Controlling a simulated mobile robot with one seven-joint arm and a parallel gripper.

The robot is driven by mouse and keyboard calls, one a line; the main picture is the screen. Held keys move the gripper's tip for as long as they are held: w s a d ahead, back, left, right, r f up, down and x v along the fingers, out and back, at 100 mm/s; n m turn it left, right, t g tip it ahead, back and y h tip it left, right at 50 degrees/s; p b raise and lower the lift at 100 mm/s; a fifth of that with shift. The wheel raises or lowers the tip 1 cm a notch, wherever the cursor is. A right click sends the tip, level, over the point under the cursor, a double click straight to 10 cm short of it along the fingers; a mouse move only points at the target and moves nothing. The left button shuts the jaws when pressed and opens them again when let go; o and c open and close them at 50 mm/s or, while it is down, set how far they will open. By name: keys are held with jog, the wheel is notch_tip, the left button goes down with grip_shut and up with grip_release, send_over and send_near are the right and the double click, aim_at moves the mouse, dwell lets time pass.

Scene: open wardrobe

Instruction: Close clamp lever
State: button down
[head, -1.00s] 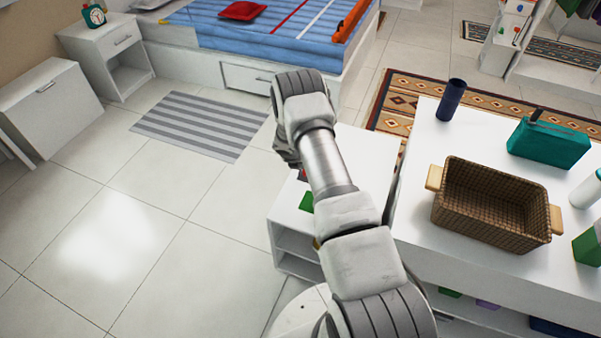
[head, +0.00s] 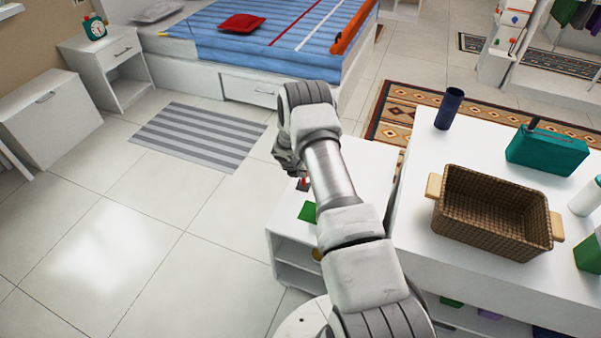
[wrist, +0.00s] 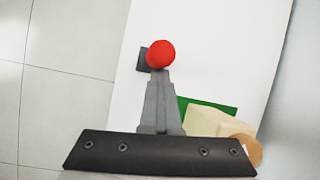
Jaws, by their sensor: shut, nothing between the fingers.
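The clamp lever shows a round red knob (wrist: 160,54) beside a dark block (wrist: 144,61) on a white top in the wrist view. In the head view its small dark and red part (head: 303,184) shows beside my arm, partly hidden. My gripper (wrist: 158,78) is shut and empty. Its grey fingertips lie just below the knob in the wrist view. I cannot tell whether they touch it. The lever's arm and its angle are hidden. In the head view my gripper (head: 287,160) is mostly hidden by my wrist.
The clamp is on a low white cabinet (head: 368,160). A green item (head: 308,212) lies near it; a beige block (wrist: 205,123) shows in the wrist view. A higher white counter at right holds a wicker basket (head: 495,215).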

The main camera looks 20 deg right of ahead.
jog(key=p+v, duration=0.1)
jog(key=v, duration=1.6)
jog(key=shift+p, duration=0.35)
jog(key=shift+s+a+r, duration=0.1)
jog(key=shift+r, duration=0.05)
jog(key=s+a+r+m, duration=0.1)
jog(key=s+r+m, duration=0.35)
jog(key=r, duration=0.35)
jog(key=s+a+r+m, duration=0.1)
jog(key=s+r+m, duration=0.3)
jog(key=r, duration=0.5)
jog(key=s+r+m, duration=0.2)
jog(key=r+m, duration=0.4)
jog(key=r, duration=0.2)
jog(key=s+a+r+m+t+y, duration=0.1)
jog(key=s+a+r+m, duration=0.2)
jog(key=s, duration=0.4)
jog(key=s+a+r+m+y, duration=0.1)
jog(key=s+a+r+m, duration=0.1)
jog(key=s+m, duration=0.4)
jog(key=s+a+r+m+t+y, duration=0.1)
jog(key=s+a+r+m+y, duration=0.1)
jog(key=s, duration=0.7)
jog(key=a+r+m, duration=0.1)
jog(key=a+m, duration=0.1)
jog(key=m, duration=0.1)
jog(key=shift+s+r+t, duration=0.3)
jog(key=shift+s+r, duration=0.05)
jog(key=shift+s, duration=0.05)
